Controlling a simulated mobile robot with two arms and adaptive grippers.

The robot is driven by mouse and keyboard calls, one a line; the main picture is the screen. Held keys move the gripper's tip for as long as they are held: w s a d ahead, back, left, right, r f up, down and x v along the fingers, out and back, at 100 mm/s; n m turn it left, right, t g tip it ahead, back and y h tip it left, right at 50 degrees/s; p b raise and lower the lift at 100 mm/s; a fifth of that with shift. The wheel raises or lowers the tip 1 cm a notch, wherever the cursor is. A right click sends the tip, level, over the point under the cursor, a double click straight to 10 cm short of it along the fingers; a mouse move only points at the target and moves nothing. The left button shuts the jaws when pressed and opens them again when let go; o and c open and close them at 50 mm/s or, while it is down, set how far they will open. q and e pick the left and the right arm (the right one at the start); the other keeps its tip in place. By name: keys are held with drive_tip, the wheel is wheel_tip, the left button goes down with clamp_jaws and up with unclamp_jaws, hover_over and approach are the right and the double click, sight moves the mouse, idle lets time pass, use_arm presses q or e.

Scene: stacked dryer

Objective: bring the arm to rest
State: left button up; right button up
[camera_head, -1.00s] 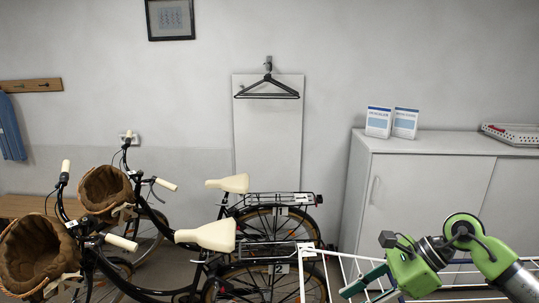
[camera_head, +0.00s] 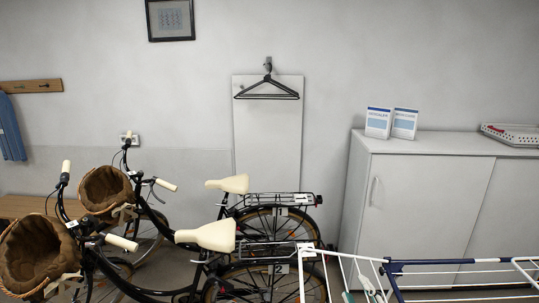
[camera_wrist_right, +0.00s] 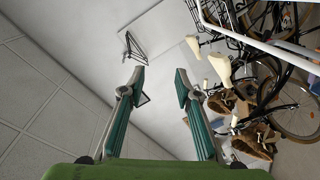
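My right gripper shows in the right wrist view (camera_wrist_right: 159,80). Its two green fingers are spread apart with nothing between them, so it is open and empty. In the head view, only small greenish tips at the bottom edge, by the drying rack, may belong to it. The white and blue drying rack (camera_head: 390,267) stands at the lower right of the head view, cut off by the frame. My left gripper is in neither view.
Two black bicycles with cream saddles (camera_head: 207,236) and brown baskets (camera_head: 36,250) stand at the lower left. A grey cabinet (camera_head: 418,200) stands at the right with two cards (camera_head: 391,122) and a tray (camera_head: 512,133) on top. A black hanger (camera_head: 266,88) hangs on the wall.

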drive_tip(key=s+d+f+m+g+h, duration=0.1)
drive_tip(key=s+d+f+m+g, duration=0.2)
drive_tip(key=s+f+m+g, duration=0.7)
drive_tip(key=s+a+f+g, duration=0.1)
drive_tip(key=s+f+g, duration=0.1)
drive_tip(key=s+f, duration=0.55)
drive_tip(key=s+a+f+g, duration=0.1)
drive_tip(key=s+f, duration=0.3)
drive_tip(key=s, duration=0.6)
wheel_tip(320, 180, down, 29)
drive_tip(key=s+g+b, duration=0.1)
drive_tip(key=b, duration=0.5)
drive_tip(key=s+d+f+g+b, duration=0.1)
drive_tip(key=s+f+b, duration=0.1)
drive_tip(key=s+f, duration=0.7)
drive_tip(key=s+d+f+n+b, duration=0.1)
drive_tip(key=s+f+b, duration=0.2)
drive_tip(key=s+f, duration=0.6)
wheel_tip(320, 180, down, 6)
drive_tip(key=shift+d+g, duration=0.4)
drive_tip(key=shift+s, duration=0.15)
